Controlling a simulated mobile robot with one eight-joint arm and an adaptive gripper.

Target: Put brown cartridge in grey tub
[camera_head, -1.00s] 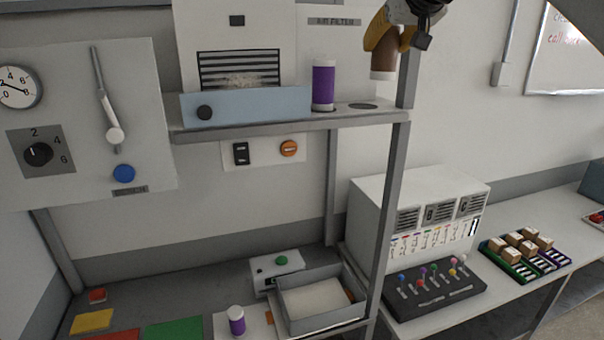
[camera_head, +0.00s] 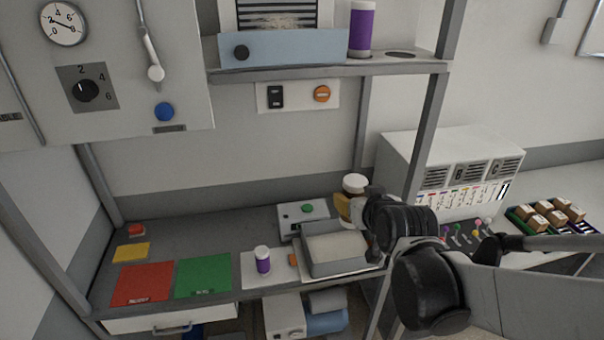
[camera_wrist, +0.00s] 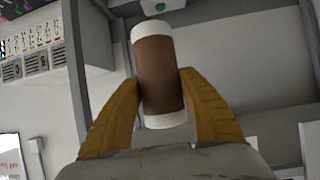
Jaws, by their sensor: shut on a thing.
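The brown cartridge (camera_wrist: 160,77) has white ends and is held between the two yellow fingers of my gripper (camera_wrist: 163,105) in the wrist view. In the head view, my gripper (camera_head: 344,206) is above the back right of the lower bench, with the white top of the cartridge (camera_head: 355,183) showing and its lower part largely hidden. The grey tub (camera_head: 318,267) sits on the bench just below and in front of my gripper. A flat pale layer fills its inside. My arm hides the tub's right end.
A white box with a green button (camera_head: 303,217) stands behind the tub. A small purple cartridge (camera_head: 263,260) stands left of it, and a larger purple cartridge (camera_head: 362,29) on the upper shelf. A grey post (camera_head: 425,125) rises near my arm. Red (camera_head: 143,283) and green (camera_head: 204,276) mats lie left.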

